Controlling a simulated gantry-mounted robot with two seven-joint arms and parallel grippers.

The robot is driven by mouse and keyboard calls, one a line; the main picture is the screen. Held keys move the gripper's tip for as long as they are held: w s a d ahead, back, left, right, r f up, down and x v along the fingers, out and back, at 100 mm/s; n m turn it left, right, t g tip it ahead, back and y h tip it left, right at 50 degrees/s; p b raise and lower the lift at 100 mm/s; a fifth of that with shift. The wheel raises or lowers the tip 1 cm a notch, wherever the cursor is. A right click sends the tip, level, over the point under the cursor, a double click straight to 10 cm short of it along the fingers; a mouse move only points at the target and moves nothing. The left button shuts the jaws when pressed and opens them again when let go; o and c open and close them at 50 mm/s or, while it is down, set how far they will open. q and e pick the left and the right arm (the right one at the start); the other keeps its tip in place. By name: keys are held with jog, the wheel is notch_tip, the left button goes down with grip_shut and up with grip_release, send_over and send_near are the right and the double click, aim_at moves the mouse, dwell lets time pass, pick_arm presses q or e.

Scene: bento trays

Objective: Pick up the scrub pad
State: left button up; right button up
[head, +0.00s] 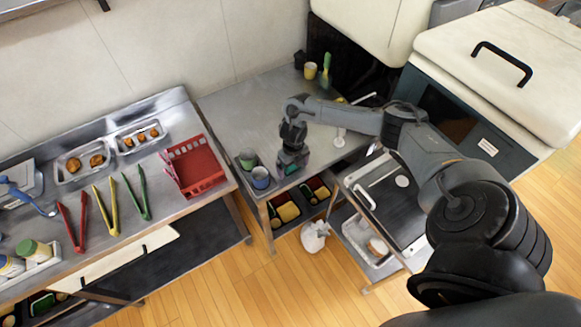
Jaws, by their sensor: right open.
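A small teal-green patch (291,170), which looks like the scrub pad, shows at the front edge of the middle steel counter. My right gripper (290,163) points down right over it and hides most of it. The gripper is open; whether its fingers are around the pad or only above it cannot be told. My left gripper is out of view.
A red basket (198,172) is on the left counter near several tongs. A yellow cup (310,71) stands at the back. The counter (245,118) behind the gripper is mostly clear.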

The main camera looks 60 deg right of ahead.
aim_at(293, 166)
jog(key=shift+d+f, duration=0.1)
jog(key=shift+f, duration=0.35)
jog(key=c, duration=1.1)
jog(key=shift+o, duration=0.2)
jog(key=shift+r, duration=0.1)
notch_tip(293, 166, up, 9)
jog(key=shift+f+p, duration=0.2)
jog(key=shift+p, duration=0.4)
jog(key=shift+r, duration=0.65)
